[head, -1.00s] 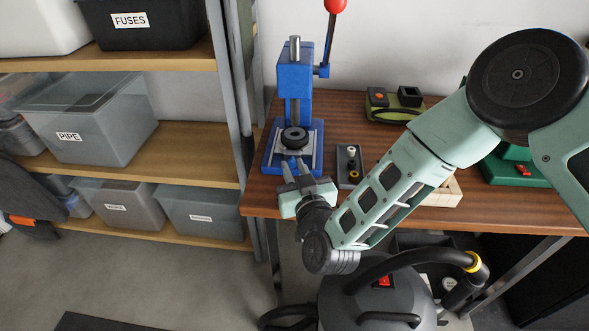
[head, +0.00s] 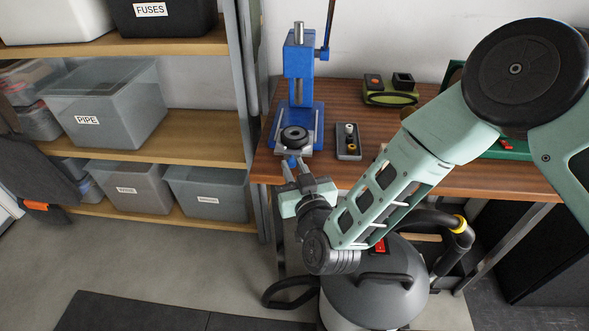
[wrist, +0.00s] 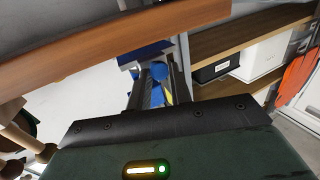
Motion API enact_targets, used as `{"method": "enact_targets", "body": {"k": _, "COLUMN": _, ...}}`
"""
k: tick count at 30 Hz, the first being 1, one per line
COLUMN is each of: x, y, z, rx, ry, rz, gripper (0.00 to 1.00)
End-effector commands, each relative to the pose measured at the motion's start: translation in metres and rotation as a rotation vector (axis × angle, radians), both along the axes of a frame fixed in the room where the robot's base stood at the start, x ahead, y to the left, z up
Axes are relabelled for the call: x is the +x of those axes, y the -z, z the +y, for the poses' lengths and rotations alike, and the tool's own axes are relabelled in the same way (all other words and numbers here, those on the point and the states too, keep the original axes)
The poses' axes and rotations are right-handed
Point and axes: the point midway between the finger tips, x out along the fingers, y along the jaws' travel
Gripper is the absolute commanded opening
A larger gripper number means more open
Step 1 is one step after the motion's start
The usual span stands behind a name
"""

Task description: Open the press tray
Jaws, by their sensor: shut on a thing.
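The blue press (head: 299,72) stands at the left end of the workbench. Its grey tray (head: 312,140) sits forward of the column and carries a black round disc (head: 294,137), which is in front of the ram, not under it. A blue knob (head: 291,161) is at the tray's front, near the bench edge. My gripper (head: 294,169) is shut on this knob from the front. In the wrist view the round blue knob (wrist: 158,71) shows between the two dark fingers. The tray's rear part is hard to make out.
A small grey holder (head: 348,152) with pegs stands just right of the press. A green device (head: 390,90) is further back on the workbench (head: 345,98). Shelves with bins (head: 105,110) stand on the left. A grey vacuum (head: 375,295) is on the floor below my arm.

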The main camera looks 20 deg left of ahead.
Motion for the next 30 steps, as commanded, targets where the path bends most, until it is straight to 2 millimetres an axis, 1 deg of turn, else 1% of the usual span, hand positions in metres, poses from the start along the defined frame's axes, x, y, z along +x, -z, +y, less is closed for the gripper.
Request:
{"method": "enact_targets", "body": {"k": 1, "x": -0.001, "y": 0.0, "z": 0.0, "rx": 0.0, "ry": -0.001, "rz": 0.001, "gripper": 0.0}}
{"method": "enact_targets", "body": {"k": 2, "x": -0.001, "y": 0.0, "z": 0.0, "rx": 0.0, "ry": -0.001, "rz": 0.001, "gripper": 0.29}}
{"method": "enact_targets", "body": {"k": 3, "x": -0.001, "y": 0.0, "z": 0.0, "rx": 0.0, "ry": -0.001, "rz": 0.001, "gripper": 0.4}}
{"method": "enact_targets", "body": {"k": 4, "x": -0.001, "y": 0.0, "z": 0.0, "rx": 0.0, "ry": -0.001, "rz": 0.001, "gripper": 0.41}}
{"method": "enact_targets", "body": {"k": 13, "x": -0.002, "y": 0.0, "z": -0.001, "rx": 0.001, "ry": -0.001, "rz": 0.001, "gripper": 0.41}}
{"method": "enact_targets", "body": {"k": 17, "x": -0.011, "y": 0.001, "z": -0.007, "rx": 0.0, "ry": -0.002, "rz": 0.002, "gripper": 0.41}}
{"method": "enact_targets", "body": {"k": 20, "x": -0.025, "y": 0.0, "z": -0.017, "rx": -0.002, "ry": -0.003, "rz": 0.002, "gripper": 0.41}}
{"method": "enact_targets", "body": {"k": 30, "x": -0.091, "y": 0.001, "z": -0.064, "rx": -0.002, "ry": -0.005, "rz": 0.003, "gripper": 0.41}}
